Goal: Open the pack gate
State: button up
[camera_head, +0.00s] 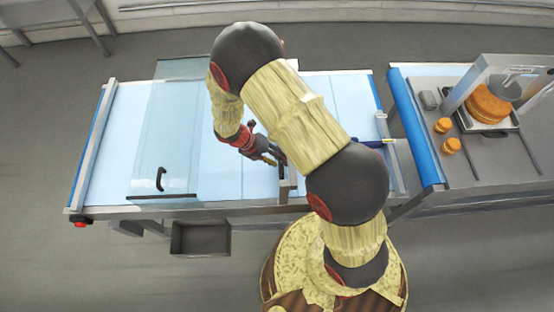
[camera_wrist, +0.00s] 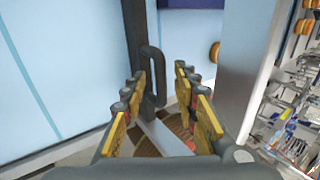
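In the wrist view a black loop handle (camera_wrist: 149,75) stands upright on a dark upright bar (camera_wrist: 134,35), which seems to be the pack gate. My gripper (camera_wrist: 160,80) is open. Its yellow and dark fingers lie either side of the handle in the picture, which is closer to the left finger. I cannot tell whether they touch. In the head view my gripper (camera_head: 268,157) reaches over the belt beside the dark gate edge (camera_head: 284,172); my arm hides part of it.
A clear panel (camera_head: 170,120) with its own black handle (camera_head: 160,179) covers the belt's left part. A blue-edged counter (camera_head: 415,125) at the right holds a tray, orange rounds and a press. A dark bin (camera_head: 200,238) is below the belt's front.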

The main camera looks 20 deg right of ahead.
jog(key=shift+c, duration=1.2)
jog(key=c, duration=0.4)
grip_shut()
